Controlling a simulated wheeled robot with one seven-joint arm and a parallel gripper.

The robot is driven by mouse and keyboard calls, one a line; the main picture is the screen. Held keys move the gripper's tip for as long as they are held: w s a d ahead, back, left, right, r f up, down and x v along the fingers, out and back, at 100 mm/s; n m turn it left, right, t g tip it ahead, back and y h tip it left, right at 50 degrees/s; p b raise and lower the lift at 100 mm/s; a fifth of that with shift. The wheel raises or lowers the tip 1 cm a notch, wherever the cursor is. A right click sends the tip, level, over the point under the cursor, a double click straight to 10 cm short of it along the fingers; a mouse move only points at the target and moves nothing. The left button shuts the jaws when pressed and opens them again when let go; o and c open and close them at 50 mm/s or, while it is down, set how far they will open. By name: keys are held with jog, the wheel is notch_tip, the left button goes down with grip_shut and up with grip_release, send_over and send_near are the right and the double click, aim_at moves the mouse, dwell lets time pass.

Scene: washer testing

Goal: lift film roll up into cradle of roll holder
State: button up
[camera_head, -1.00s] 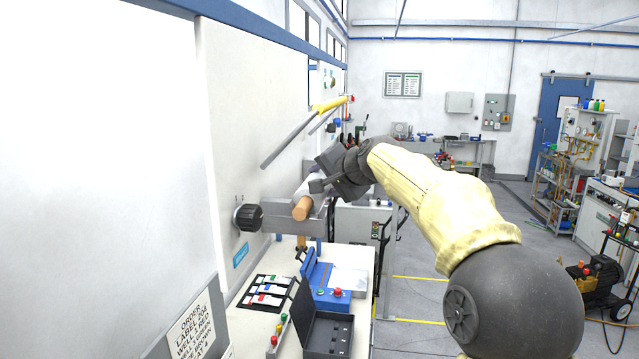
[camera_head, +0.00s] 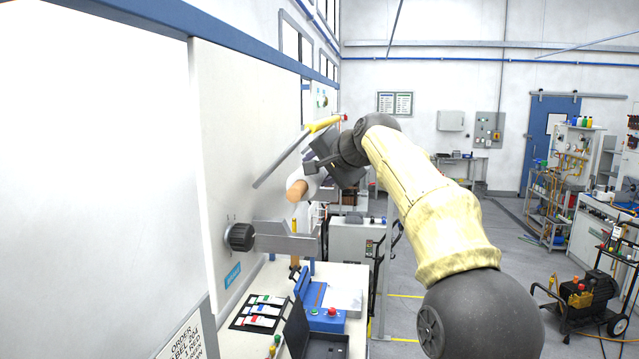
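The film roll (camera_head: 313,186) is pale, with a tan core end (camera_head: 297,190) facing me. It is in the air above the grey bracket of the roll holder (camera_head: 287,243), with a visible gap between them. The holder juts right from the white panel, with a black knob (camera_head: 239,237) at its base. My gripper (camera_head: 314,165) is dark and comes in from the upper right. Its fingers are at the roll, and the roll moves with it. The far finger and the roll's far end are hidden behind the gripper.
A grey bar with a yellow sleeve (camera_head: 322,124) slants out just above and left of the roll. The white panel (camera_head: 235,130) is close on the left. Below is a bench with a blue device (camera_head: 322,318) and an open black case (camera_head: 325,345).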

jog(key=s+d+b, duration=0.2)
jog(key=d, duration=0.7)
jog(key=s+d+b, duration=0.1)
jog(key=d+b, duration=0.1)
jog(key=d, duration=0.8)
jog(key=shift+s+d+r, duration=0.15)
jog(key=shift+s+r, duration=0.1)
jog(key=shift+s, duration=0.15)
